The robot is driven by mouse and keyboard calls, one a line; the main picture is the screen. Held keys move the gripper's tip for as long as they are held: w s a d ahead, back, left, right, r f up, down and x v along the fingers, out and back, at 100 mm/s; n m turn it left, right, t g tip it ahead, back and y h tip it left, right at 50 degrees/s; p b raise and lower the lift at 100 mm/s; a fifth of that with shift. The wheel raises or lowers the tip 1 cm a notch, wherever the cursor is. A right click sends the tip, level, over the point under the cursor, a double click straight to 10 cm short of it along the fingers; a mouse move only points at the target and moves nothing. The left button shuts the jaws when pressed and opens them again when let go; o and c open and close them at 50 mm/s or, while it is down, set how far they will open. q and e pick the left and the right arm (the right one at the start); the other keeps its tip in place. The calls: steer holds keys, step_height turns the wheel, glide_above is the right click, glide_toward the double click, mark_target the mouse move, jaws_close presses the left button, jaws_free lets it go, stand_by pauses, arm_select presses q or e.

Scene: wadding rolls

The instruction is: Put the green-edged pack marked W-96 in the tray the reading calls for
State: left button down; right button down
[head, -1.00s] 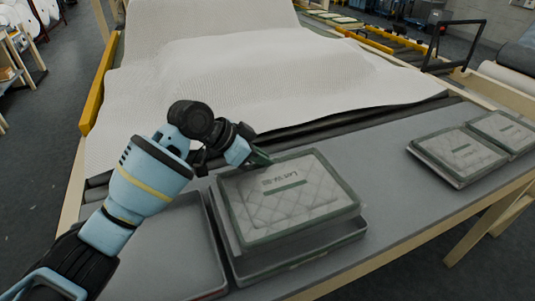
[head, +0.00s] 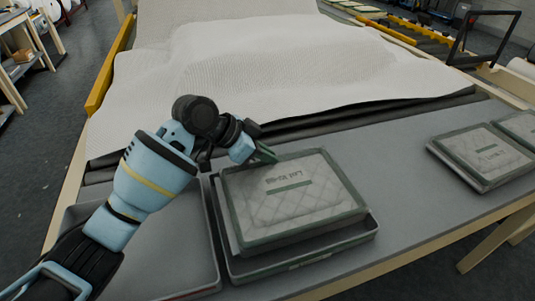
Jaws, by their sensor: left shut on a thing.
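A grey quilted pack with a green edge (head: 300,212) is in the middle of the head view. Its printed label is too small to read surely. My left gripper (head: 266,156) is shut on its far left edge. The pack is over a grey tray (head: 300,261), whose front and right walls show below it. I cannot tell whether it touches the tray floor. A second, empty grey tray (head: 185,270) stands to the left, partly behind my left arm. My right gripper is out of view.
More green-edged packs lie at the right of the table, one nearer (head: 485,153) and one cut by the picture edge (head: 520,127). White wadding (head: 260,75) spreads over the machine behind the trays. Bare grey table (head: 405,210) lies between the tray and the right packs.

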arm_select(q)
steer(key=shift+f, duration=0.25)
steer(key=shift+f, duration=0.35)
steer(key=c, duration=1.5)
jaws_free()
steer(key=shift+r, duration=0.1)
steer(key=shift+r, duration=0.25)
steer(key=v, duration=1.2)
steer(key=shift+r, duration=0.25)
